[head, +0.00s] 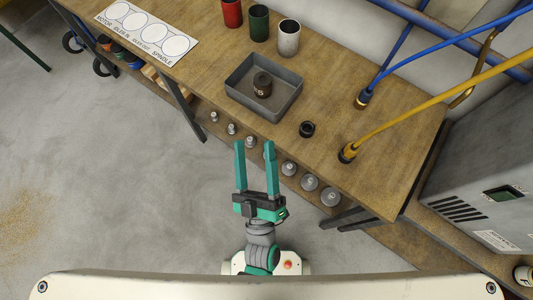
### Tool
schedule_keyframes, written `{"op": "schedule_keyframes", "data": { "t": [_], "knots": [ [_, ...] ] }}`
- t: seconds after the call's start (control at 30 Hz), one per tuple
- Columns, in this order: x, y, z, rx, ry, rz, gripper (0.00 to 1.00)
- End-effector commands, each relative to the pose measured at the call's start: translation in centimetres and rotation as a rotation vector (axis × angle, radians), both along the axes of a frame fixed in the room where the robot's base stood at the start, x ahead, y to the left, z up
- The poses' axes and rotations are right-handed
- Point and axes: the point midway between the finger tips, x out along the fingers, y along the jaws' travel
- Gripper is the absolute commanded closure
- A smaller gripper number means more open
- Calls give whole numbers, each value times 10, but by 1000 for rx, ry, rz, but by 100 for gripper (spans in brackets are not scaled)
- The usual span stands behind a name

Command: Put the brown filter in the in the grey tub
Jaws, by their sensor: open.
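The brown filter (262,84) is a small dark brown cylinder. It stands upright inside the grey tub (286,110), a shallow rectangular tray on the wooden bench, a little left of the tub's middle. My gripper (255,145) is green with two long parallel fingers. It is open and empty, in front of the bench's front edge and below the tub in the picture. It is apart from both the filter and the tub.
A black ring (306,129) lies on the bench (215,60) right of the tub. Red (232,13), green (259,22) and white (289,37) cylinders stand behind. A labelled board (147,32) lies left. Blue (363,97) and yellow (348,152) hoses cross the right side.

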Motion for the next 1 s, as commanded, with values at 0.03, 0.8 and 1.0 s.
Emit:
{"op": "schedule_keyframes", "data": {
  "t": [0.03, 0.8, 1.0],
  "knots": [
    [-12, -3, -15, 81, 84, 14, 39],
    [-122, -28, -138, 674, 751, 19, 39],
    [-122, -28, -138, 672, 749, 20, 39]
  ]
}}
